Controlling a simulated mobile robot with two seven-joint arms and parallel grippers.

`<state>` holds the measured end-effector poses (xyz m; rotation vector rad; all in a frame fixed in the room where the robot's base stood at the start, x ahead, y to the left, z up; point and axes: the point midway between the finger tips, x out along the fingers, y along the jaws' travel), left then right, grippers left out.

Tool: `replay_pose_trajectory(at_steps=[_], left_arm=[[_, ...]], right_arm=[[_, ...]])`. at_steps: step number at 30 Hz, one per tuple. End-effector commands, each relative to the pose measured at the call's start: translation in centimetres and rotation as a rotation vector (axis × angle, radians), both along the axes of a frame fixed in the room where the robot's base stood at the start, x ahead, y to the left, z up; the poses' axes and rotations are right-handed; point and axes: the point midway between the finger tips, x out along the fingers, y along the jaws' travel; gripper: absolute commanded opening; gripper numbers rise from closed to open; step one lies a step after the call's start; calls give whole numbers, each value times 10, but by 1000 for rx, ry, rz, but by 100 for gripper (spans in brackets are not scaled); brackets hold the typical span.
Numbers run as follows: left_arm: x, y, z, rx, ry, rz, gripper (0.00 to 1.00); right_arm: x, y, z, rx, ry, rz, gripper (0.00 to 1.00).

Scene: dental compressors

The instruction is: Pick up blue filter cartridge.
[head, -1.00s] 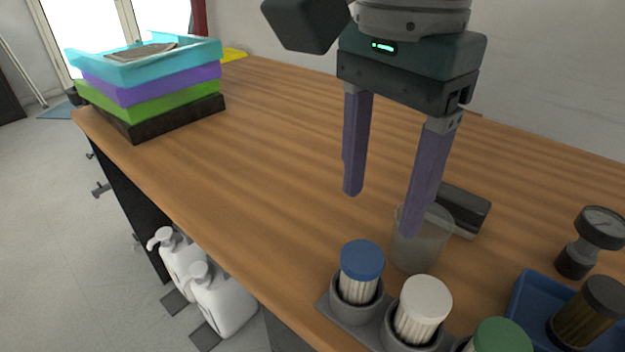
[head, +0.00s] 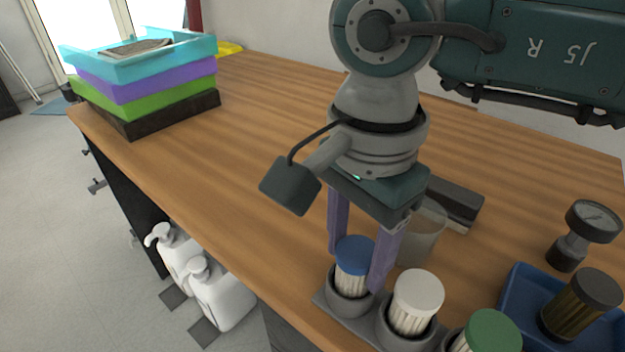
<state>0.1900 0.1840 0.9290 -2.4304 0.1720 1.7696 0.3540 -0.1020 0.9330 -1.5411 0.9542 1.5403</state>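The blue filter cartridge (head: 354,255) has a blue cap and a white pleated body. It stands upright in the leftmost cup of a grey holder (head: 362,325) at the table's front edge. My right gripper (head: 358,270) points down over it, with one purple finger on each side of the blue cap. The fingers are apart, and I cannot tell whether they touch the cartridge. The cartridge still sits in its cup. My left gripper is not in view.
A white-capped cartridge (head: 416,300) and a green-capped one (head: 490,335) stand in the same holder. A clear beaker (head: 424,238) is close behind my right gripper. A blue tray (head: 515,300) and a pressure gauge (head: 592,222) are at right. Stacked trays (head: 150,80) stand far left.

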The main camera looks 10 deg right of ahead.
Motion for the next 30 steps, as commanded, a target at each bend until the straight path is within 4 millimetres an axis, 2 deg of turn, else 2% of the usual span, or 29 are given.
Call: replay_pose_trajectory(at_steps=[2, 15, 25, 30], left_arm=[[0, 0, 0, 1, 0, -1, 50], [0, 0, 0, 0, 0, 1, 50], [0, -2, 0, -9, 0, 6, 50], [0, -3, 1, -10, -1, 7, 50]], right_arm=[[0, 0, 0, 0, 0, 0, 48], [0, 0, 1, 0, 0, -1, 0], [0, 0, 2, 0, -1, -1, 0], [1, 0, 13, 1, -3, 0, 0]])
